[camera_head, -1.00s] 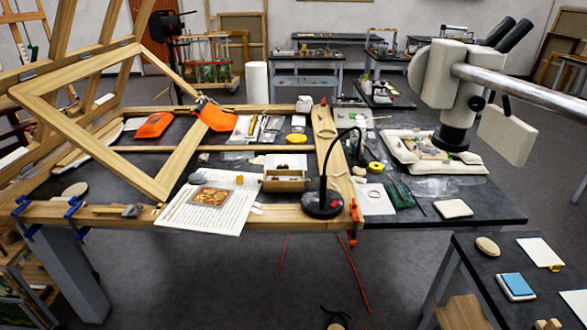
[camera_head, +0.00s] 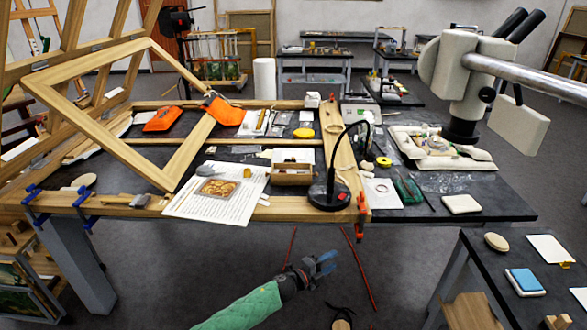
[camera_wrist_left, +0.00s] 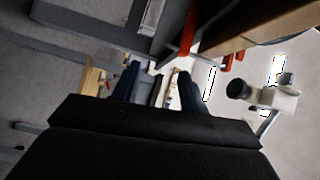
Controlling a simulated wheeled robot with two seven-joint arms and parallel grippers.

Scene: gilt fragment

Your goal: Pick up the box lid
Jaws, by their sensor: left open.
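My left gripper (camera_head: 324,263), with blue fingers, is in front of the bench, over the floor and clear of the box. In the left wrist view its two fingers (camera_wrist_left: 158,88) are apart with nothing between them. My right gripper is not in view.
A black lamp (camera_head: 328,195) stands just right of the box. A printed sheet (camera_head: 240,207) with a gilt fragment (camera_head: 218,189) lies to its left. A red-handled clamp (camera_head: 362,215) grips the front edge. A microscope (camera_head: 462,90) stands at the right.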

